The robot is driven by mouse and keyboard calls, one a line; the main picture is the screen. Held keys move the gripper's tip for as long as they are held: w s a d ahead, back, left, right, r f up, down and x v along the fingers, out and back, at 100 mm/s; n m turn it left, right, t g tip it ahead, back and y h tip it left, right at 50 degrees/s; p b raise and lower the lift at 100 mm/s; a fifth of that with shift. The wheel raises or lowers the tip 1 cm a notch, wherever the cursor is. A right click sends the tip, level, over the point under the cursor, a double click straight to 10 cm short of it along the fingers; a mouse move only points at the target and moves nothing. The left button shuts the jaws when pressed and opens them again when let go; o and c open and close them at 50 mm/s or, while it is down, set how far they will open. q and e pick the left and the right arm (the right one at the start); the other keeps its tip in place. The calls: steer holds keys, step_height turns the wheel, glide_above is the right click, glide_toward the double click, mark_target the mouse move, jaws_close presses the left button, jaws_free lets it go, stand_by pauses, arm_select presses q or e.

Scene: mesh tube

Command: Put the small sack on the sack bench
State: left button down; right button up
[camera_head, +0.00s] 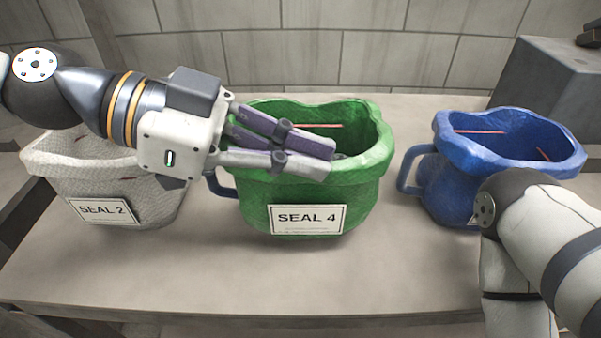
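Three open-topped sacks with side handles stand upright on a pale bench (330,285). The green sack (355,190) in the middle bears a label reading "SEAL 4". The off-white sack (60,165) at left is labelled "SEAL 2" and is partly hidden by my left arm. The blue sack (450,190) is at right, its lower right hidden by my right arm. My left gripper (328,160) reaches across the green sack's left rim, fingertips over its mouth and near rim. Contact and finger gap are unclear. My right gripper is out of view. I cannot tell which sack is the small one.
A grey box-shaped block (545,75) stands behind the blue sack. A tiled wall (380,60) closes the back. The bench's front strip is clear, and bare surface lies between the green and blue sacks. Red lines show inside the sacks.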

arm_select(q)
steer(key=shift+f, duration=1.25)
steer(key=c, duration=1.8)
jaws_free()
steer(key=shift+a+r, duration=0.2)
steer(key=v, duration=1.1)
steer(key=shift+a, duration=0.3)
steer(key=shift+s+r, duration=0.1)
